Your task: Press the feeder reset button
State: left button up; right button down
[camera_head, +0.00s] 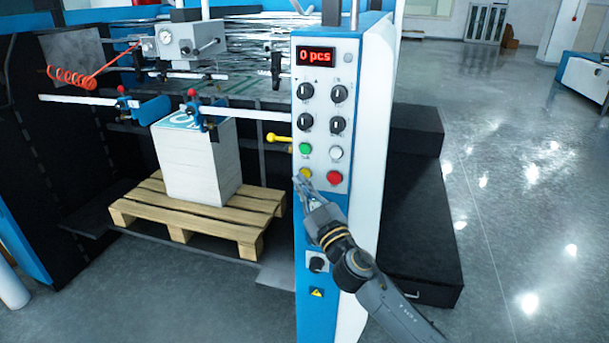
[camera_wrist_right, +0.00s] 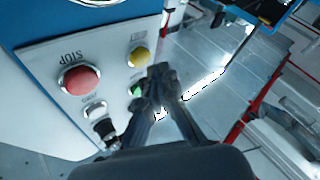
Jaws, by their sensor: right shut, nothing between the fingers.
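The control panel (camera_head: 322,110) on the blue and white machine carries a green button (camera_head: 305,148), a white button (camera_head: 336,153), a yellow button (camera_head: 306,173) and a red button (camera_head: 335,178). I cannot read which is labelled feeder reset. My right gripper (camera_head: 299,184) is shut and empty, its tips close to the yellow button at the panel's left edge. In the right wrist view the shut fingertips (camera_wrist_right: 161,72) appear beside the yellow button (camera_wrist_right: 138,56) and partly cover the green button (camera_wrist_right: 136,90). I cannot tell whether they touch anything. My left gripper is not in view.
Above the buttons are several black knobs (camera_head: 338,93) and a display (camera_head: 316,57) reading "0 pcs". The red button (camera_wrist_right: 78,79) is marked STOP in the right wrist view. A paper stack (camera_head: 200,165) stands on a wooden pallet (camera_head: 150,208) at left.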

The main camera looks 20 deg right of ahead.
dwell(0.8)
jog(key=shift+w+d, duration=0.25)
jog(key=shift+w, duration=0.1)
jog(key=shift+w+d+b, duration=0.2)
jog(key=shift+w+b, duration=0.1)
jog(key=shift+w, duration=0.05)
dwell(0.7)
jog(key=shift+s+a, duration=0.1)
jog(key=shift+s, duration=0.05)
jog(key=shift+s+a, duration=0.35)
jog(key=shift+s, duration=0.2)
jog(key=shift+s+a+p, duration=0.25)
jog(key=shift+s+a, duration=0.45)
jog(key=shift+s, duration=0.35)
jog(key=shift+s+a+p, duration=0.25)
jog(key=shift+s+a, duration=0.45)
jog(key=shift+s, duration=0.3)
jog(key=shift+f, duration=0.1)
